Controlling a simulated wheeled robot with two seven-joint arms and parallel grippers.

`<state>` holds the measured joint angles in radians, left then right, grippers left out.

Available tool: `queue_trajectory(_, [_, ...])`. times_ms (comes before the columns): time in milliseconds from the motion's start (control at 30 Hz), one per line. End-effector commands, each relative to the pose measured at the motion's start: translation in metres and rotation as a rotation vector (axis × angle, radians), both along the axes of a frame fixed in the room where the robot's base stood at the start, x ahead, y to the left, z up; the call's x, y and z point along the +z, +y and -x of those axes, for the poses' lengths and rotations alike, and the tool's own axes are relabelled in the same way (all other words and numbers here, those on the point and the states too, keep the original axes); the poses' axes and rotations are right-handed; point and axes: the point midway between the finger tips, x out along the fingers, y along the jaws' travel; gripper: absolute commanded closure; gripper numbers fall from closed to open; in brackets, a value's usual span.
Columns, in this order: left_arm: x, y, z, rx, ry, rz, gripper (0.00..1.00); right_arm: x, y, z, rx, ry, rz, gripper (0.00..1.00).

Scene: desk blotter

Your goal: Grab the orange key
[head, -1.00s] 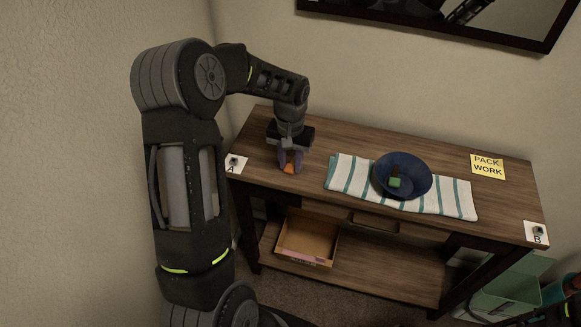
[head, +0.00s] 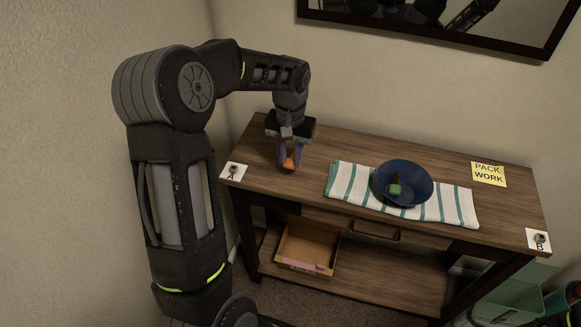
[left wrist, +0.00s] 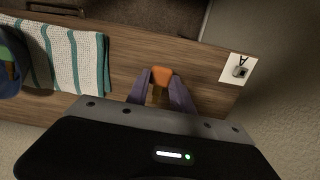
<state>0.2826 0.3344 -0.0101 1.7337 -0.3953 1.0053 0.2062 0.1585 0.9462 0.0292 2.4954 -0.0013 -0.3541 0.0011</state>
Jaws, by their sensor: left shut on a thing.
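The orange key (head: 288,165) is between the fingertips of my left gripper (head: 290,161), near the left end of the wooden table. My left gripper is shut on it; the fingers cover its sides. The key appears slightly above the tabletop. In the left wrist view the orange key (left wrist: 161,75) shows between the two purple fingers of my left gripper (left wrist: 160,80). My right gripper is not in view.
A blue bowl (head: 418,188) with a green item (head: 395,190) sits on a striped towel (head: 345,181) right of the gripper. A yellow note (head: 488,174) lies further right. A cardboard box (head: 309,248) is on the lower shelf (head: 390,277).

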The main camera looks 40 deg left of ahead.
Motion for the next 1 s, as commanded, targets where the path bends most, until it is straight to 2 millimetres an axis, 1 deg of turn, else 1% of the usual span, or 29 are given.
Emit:
queue_trajectory(33, [0.01, 0.0, -0.001, 0.0, -0.005, -0.001, 1.0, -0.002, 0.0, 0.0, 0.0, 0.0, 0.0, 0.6])
queue_trajectory(100, [0.024, 0.0, -0.001, 0.001, -0.005, -0.001, 1.0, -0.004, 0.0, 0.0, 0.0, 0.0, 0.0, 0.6])
queue_trajectory(200, [0.037, 0.0, -0.001, 0.0, -0.003, -0.001, 1.0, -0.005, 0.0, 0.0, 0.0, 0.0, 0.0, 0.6])
queue_trajectory(300, [0.046, 0.0, -0.001, -0.001, -0.002, -0.001, 1.0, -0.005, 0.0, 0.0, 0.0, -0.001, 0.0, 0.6])
queue_trajectory(1000, [0.048, 0.001, 0.0, 0.002, 0.001, 0.0, 1.0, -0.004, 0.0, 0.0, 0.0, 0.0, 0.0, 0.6])
